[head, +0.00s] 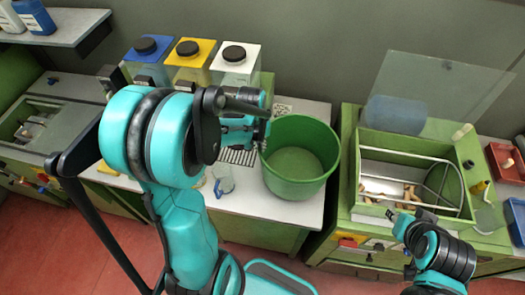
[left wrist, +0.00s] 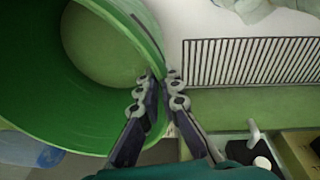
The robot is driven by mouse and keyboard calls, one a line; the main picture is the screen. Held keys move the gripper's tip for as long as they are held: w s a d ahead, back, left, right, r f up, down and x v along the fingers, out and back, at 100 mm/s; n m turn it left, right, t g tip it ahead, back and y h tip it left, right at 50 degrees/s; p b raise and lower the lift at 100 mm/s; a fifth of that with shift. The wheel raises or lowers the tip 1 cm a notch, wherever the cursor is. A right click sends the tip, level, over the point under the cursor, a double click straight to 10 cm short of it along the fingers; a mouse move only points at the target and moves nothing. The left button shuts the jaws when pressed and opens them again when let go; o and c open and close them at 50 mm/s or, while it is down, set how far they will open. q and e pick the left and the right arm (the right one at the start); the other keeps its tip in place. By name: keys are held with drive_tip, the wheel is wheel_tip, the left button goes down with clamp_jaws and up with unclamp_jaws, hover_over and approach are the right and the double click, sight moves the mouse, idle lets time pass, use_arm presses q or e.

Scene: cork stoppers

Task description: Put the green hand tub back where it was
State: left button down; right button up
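The green hand tub (head: 325,178) is a round, open tub over the white counter in the middle of the head view. It looks upright and empty. I cannot tell whether its base touches the counter. My left gripper (head: 262,138) is at the tub's left rim, partly hidden by my arm. In the left wrist view, the left gripper's fingers (left wrist: 160,78) are close together on either side of the tub's wall (left wrist: 140,40), one inside and one outside. My right gripper (head: 400,220) is over the front of the green machine box; its fingers are too small to read.
The white counter (head: 262,205) holds a slotted grille (head: 238,156) and a clear jug (head: 223,182) left of the tub. Containers with black caps (head: 234,62) stand behind. The green box (head: 359,200) at right holds corks and has a raised clear lid (head: 440,90).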

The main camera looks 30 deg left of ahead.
use_arm(q)
wheel_tip(320, 180, down, 3)
drive_tip(key=shift+r, duration=0.2)
drive_tip(key=shift+f+b, duration=0.25)
drive_tip(key=shift+b, duration=0.15)
drive_tip(key=c, duration=1.7)
unclamp_jaws()
drive_tip(key=shift+r, duration=0.1)
drive_tip(key=shift+c, duration=0.2)
drive_tip(key=shift+r, duration=0.1)
